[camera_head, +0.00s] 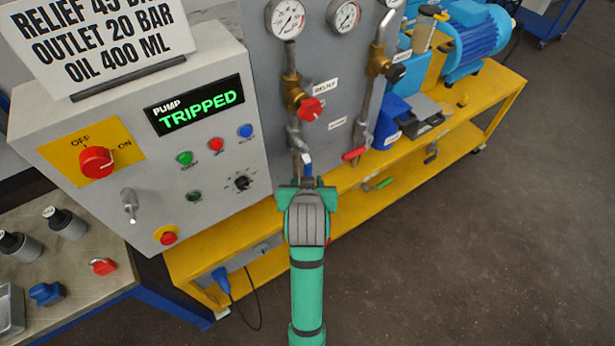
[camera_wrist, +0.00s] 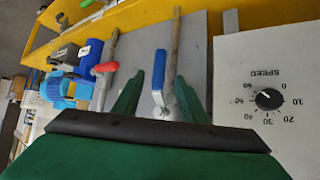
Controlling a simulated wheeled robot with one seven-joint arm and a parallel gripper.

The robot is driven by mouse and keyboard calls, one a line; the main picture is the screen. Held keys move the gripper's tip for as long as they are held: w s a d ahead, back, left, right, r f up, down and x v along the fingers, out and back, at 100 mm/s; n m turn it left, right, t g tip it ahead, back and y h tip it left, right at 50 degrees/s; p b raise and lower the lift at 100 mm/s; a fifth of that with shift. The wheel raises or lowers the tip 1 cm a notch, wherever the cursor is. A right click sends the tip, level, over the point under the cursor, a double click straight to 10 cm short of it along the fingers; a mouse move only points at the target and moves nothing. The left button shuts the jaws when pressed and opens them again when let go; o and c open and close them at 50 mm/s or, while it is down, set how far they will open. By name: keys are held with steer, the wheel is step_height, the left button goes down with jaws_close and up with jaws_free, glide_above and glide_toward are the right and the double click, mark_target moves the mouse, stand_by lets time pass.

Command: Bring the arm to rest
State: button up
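My green arm reaches up from the bottom of the head view, and its gripper (camera_head: 307,186) is in front of the lower part of the grey panel (camera_head: 262,30). In the wrist view the two green fingers of the gripper (camera_wrist: 158,88) stand apart. A blue valve handle (camera_wrist: 159,70) shows between them, with a gap on both sides. In the head view the blue handle (camera_head: 307,163) shows just above the gripper. The exact distance from the fingers to the handle is hard to tell.
The control box's display (camera_head: 201,104) reads "PUMP TRIPPED". The red selector knob (camera_head: 96,162) is left. A red valve knob (camera_head: 311,108) and a red lever (camera_head: 354,154) are near the gripper. The yellow bench (camera_head: 420,165) runs right. Open floor (camera_head: 480,260) lies at lower right.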

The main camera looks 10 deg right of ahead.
steer(key=shift+v, duration=0.9)
steer(key=s+a+f+n+t, duration=0.2)
steer(key=s+a+f+t, duration=0.1)
steer(key=s+f, duration=1.05)
steer(key=s+a+r+t, duration=0.1)
steer(key=s+a+r, duration=0.1)
steer(key=s, duration=0.8)
steer(key=s+a+r+t+y, duration=0.1)
steer(key=s+r, duration=0.2)
steer(key=s, duration=0.7)
steer(key=shift+s+a+r+y, duration=0.2)
steer(key=shift+s+a+y, duration=0.1)
steer(key=shift+s+a, duration=0.1)
